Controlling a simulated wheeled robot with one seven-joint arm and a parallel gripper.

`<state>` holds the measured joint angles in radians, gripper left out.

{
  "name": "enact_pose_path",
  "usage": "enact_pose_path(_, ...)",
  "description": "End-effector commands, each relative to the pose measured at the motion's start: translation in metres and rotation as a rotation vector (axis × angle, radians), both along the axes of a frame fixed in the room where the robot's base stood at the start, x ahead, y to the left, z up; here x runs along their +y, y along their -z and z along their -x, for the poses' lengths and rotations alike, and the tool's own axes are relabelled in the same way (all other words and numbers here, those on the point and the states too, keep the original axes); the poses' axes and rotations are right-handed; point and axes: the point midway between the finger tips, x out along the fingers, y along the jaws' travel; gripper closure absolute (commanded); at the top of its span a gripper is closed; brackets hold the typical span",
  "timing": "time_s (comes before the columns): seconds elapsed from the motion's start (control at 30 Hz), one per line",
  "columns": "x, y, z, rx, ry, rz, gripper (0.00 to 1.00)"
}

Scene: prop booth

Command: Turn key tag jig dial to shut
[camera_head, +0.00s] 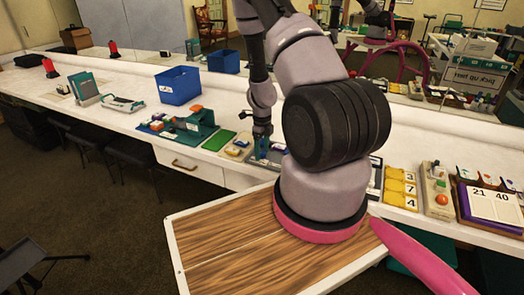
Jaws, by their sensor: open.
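My gripper (262,133) points straight down over the white counter, near its front edge. Its jaws are open, with nothing visible between them, though the fingers are small and dark here. A small blue item (263,149) lies right below the fingertips; I cannot tell whether they touch it. A beige panel with small coloured parts (238,147) lies just left of my gripper. No label can be read, so I cannot tell which of these is the key tag jig or how its dial is set. My arm hides part of the counter right of the gripper.
A teal device (194,127), a green mat (219,140) and a blue bin (178,85) stand to the left. Yellow number tiles (400,188), a beige box with an orange knob (437,190) and a number board (494,206) stand right. A mirror lines the back.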

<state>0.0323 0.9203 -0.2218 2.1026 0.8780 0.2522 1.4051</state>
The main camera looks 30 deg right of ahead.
Motion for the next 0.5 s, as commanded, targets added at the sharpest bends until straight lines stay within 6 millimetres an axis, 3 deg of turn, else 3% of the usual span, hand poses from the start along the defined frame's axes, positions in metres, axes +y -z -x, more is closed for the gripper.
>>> enact_pose_path(0.13, 0.0001, -0.0002, -0.0001, 0.0, 0.0, 0.0, 0.31)
enact_pose_path(0.3, 0.0001, -0.0003, 0.0, 0.0, 0.0, 0.0, 0.96)
enact_pose_path(0.33, 0.0001, -0.0003, 0.0, 0.0, 0.0, 0.0, 1.0)
enact_pose_path(0.5, 0.0001, -0.0004, -0.0001, 0.0, -0.004, 0.0, 1.0)
